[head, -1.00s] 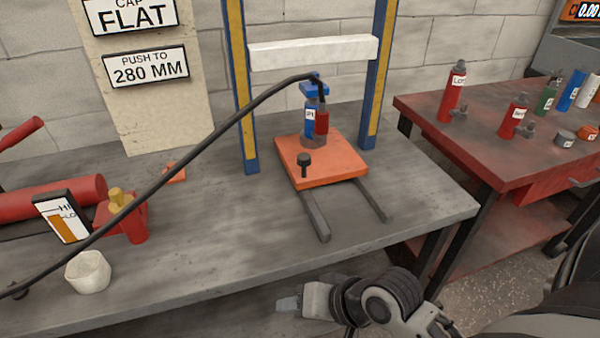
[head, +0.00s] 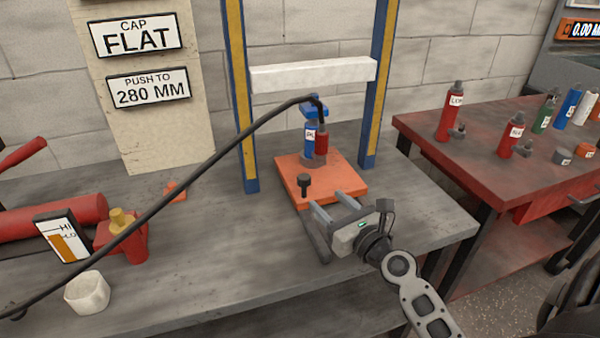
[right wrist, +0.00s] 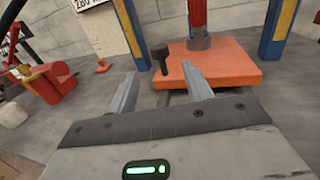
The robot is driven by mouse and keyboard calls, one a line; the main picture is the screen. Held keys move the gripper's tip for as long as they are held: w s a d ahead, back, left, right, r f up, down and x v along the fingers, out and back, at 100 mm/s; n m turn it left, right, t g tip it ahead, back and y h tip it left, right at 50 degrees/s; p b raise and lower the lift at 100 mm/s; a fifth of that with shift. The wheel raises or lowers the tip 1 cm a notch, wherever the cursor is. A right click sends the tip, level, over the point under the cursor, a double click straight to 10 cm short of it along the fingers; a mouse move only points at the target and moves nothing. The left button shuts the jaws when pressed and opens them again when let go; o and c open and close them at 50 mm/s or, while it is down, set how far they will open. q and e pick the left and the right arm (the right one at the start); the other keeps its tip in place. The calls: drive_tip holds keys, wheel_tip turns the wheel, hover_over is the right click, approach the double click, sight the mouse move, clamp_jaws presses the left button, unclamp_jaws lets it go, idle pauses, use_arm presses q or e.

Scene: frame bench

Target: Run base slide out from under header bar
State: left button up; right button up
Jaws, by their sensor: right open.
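The base slide is an orange plate (head: 335,182) on dark rails (head: 316,240), with a black knob (head: 304,186) standing on its front left part. It carries a blue cylinder (head: 309,140) and a red one (head: 321,143). The white header bar (head: 313,75) spans two posts above and behind the plate. My right gripper (head: 327,200) is open and empty at the plate's front edge. In the right wrist view the knob (right wrist: 160,58) appears between the fingertips (right wrist: 160,72), beyond them; the fingers do not touch it visibly. My left gripper is not in view.
A black hose (head: 200,160) arches from the cylinders across the bench to the lower left. A red pump (head: 122,238) and white cup (head: 88,292) stand at left. A red table (head: 480,165) with bottles is at right.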

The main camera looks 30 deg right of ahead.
sight(300, 175)
drive_tip(key=w, duration=1.2)
drive_tip(key=shift+w, duration=0.25)
clamp_jaws()
drive_tip(key=shift+s, duration=0.1)
